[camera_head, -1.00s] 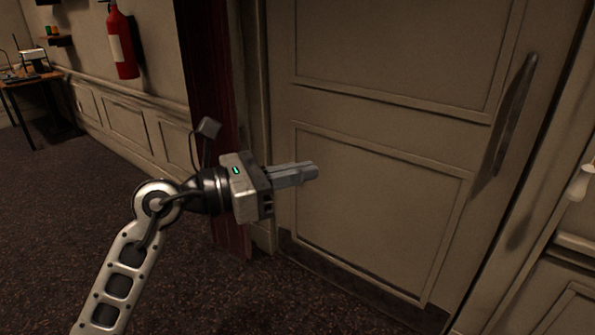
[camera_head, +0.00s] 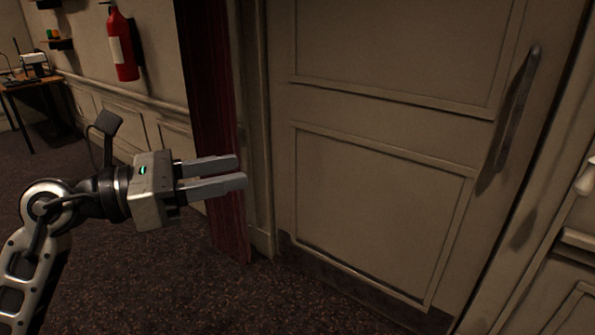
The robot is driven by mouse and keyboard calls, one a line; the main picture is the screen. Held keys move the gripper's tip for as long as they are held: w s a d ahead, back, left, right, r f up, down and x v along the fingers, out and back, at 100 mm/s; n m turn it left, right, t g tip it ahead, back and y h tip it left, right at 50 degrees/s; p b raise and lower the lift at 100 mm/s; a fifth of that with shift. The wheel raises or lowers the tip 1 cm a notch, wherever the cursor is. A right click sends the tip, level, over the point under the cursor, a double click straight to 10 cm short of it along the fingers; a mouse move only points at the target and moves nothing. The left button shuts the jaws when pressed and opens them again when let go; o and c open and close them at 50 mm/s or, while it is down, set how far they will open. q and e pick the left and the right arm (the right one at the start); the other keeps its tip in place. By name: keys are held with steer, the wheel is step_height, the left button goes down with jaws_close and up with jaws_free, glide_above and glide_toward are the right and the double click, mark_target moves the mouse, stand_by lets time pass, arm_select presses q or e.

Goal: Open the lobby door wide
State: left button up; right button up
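The lobby door (camera_head: 380,190) is a beige panelled door that fills the right half of the head view. It looks closed in its frame. Its long dark vertical handle (camera_head: 516,115) is near the door's right edge. My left gripper (camera_head: 243,171) is left of the door, in front of the dark red curtain, with its fingers pointing right. A narrow gap shows between the two fingers, and nothing is between them. It is well apart from the handle. My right gripper is out of the picture.
A dark red curtain (camera_head: 225,225) hangs at the door's left side. A red fire extinguisher (camera_head: 123,45) is on the back wall. A wooden table (camera_head: 38,80) with equipment stands at the far left. Dark carpet (camera_head: 200,300) is clear before the door.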

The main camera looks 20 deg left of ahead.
arm_select(q)
steer(key=shift+b+v, duration=0.55)
steer(key=shift+v, duration=1.95)
